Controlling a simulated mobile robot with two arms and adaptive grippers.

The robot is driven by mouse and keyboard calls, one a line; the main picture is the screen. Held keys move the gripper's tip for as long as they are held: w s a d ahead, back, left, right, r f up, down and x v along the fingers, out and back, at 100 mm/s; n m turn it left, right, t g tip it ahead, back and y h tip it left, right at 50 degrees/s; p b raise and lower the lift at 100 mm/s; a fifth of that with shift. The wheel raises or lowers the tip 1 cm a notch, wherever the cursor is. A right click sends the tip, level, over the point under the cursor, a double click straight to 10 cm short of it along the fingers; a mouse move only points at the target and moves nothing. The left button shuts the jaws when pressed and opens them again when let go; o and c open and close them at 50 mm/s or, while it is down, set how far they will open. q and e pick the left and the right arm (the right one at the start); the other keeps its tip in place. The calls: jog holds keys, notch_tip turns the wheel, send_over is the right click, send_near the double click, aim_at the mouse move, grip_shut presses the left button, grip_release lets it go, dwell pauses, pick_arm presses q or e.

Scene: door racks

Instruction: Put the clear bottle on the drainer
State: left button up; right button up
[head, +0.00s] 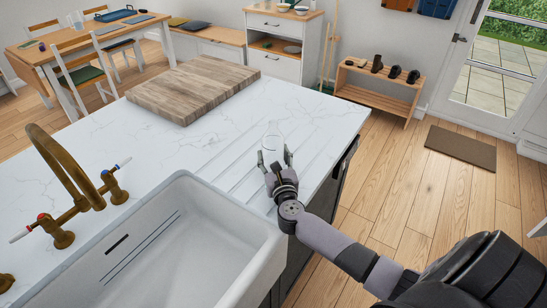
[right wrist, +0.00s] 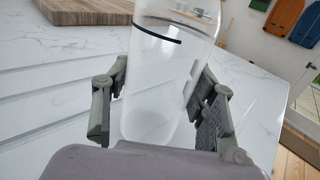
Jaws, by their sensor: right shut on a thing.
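The clear bottle (right wrist: 160,85) stands out in the right wrist view, with its top cut off by the frame. In the head view it shows only faintly as a see-through shape (head: 273,140). My right gripper (head: 274,160) is shut on the clear bottle, one finger on each side. The drainer (head: 232,172) is the set of grooves in the white worktop beside the sink, and the gripper and bottle are over its right part. I cannot tell whether the bottle's base touches the surface. My left gripper is not in view.
The white sink (head: 190,245) lies at the front, with a brass tap (head: 75,180) to its left. A wooden board (head: 193,88) lies on the worktop behind the drainer. The worktop's right edge (head: 340,150) is close to the gripper. A shoe bench (head: 380,88) stands beyond.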

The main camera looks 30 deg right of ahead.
jog(key=shift+f, duration=0.1)
jog(key=o, duration=1.4)
jog(key=shift+s+a, duration=0.1)
jog(key=shift+s, duration=0.1)
jog(key=b+v, duration=0.1)
jog(key=v, duration=0.9)
jog(key=shift+s+a+b, duration=0.1)
jog(key=shift+s+b, duration=0.2)
jog(key=shift+b, duration=0.1)
jog(key=shift+s+a+r, duration=0.15)
jog(key=shift+s+r, duration=0.05)
jog(key=shift+s, duration=0.25)
